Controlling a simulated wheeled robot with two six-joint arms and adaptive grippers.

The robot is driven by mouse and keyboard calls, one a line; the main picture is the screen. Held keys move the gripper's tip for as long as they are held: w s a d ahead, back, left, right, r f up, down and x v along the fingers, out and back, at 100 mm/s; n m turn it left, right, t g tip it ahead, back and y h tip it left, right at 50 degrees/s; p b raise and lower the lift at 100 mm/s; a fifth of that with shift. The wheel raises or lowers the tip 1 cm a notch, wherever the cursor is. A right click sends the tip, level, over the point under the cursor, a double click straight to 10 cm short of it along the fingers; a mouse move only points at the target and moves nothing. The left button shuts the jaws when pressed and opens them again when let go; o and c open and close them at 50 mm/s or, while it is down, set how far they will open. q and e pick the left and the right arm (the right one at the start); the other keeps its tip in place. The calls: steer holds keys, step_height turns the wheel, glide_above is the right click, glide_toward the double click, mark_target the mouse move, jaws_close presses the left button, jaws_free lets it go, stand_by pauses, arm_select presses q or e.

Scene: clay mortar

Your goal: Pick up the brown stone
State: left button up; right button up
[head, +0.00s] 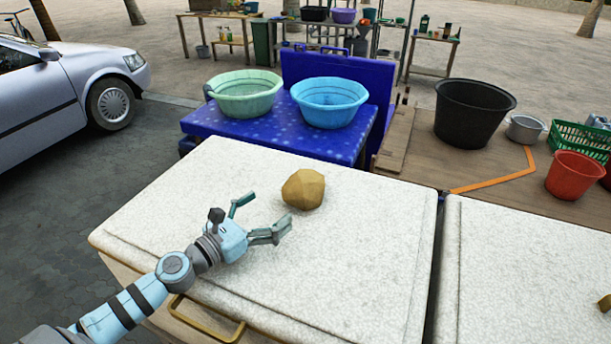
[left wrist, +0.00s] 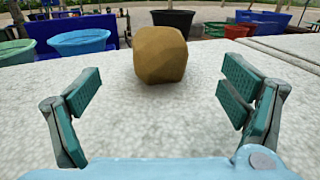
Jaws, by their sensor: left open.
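The brown stone (head: 303,189) is a rounded, faceted lump resting on the white speckled top of a chest (head: 370,255). My left gripper (head: 262,216) is open and empty, just short of the stone, on its near left side in the head view. In the left wrist view the stone (left wrist: 161,54) is ahead, between and beyond the two spread fingers (left wrist: 162,95), and apart from both. My right gripper is not in view.
A blue table (head: 270,140) behind holds a green basin (head: 244,95) and a blue basin (head: 329,103). A wooden table at right holds a black tub (head: 470,113) and a red bucket (head: 573,177). A second white lid (head: 530,270) adjoins. The white top around the stone is clear.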

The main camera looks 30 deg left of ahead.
mark_target(290, 194)
arm_select(q)
steer(key=shift+w+d+r+p, duration=0.25)
steer(key=shift+w+r+p, duration=0.5)
steer(key=shift+w, duration=0.15)
steer(key=x, duration=0.2)
steer(key=f+p+x, duration=0.1)
steer(key=x, duration=0.2)
steer(key=shift+s+d, duration=0.1)
steer(key=shift+d, duration=0.05)
steer(key=shift+w+f, duration=0.1)
steer(key=shift+w, duration=0.3)
steer(key=x, duration=0.4)
steer(key=shift+w+r, duration=0.1)
steer(key=shift+r, duration=0.1)
steer(key=shift+w+d+f, duration=0.1)
steer(key=shift+w, duration=0.3)
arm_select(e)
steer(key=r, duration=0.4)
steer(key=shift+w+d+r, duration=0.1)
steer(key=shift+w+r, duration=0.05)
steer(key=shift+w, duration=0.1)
arm_select(q)
steer(key=shift+s, duration=0.1)
steer(key=c, duration=1.9)
steer(key=shift+c, duration=0.8)
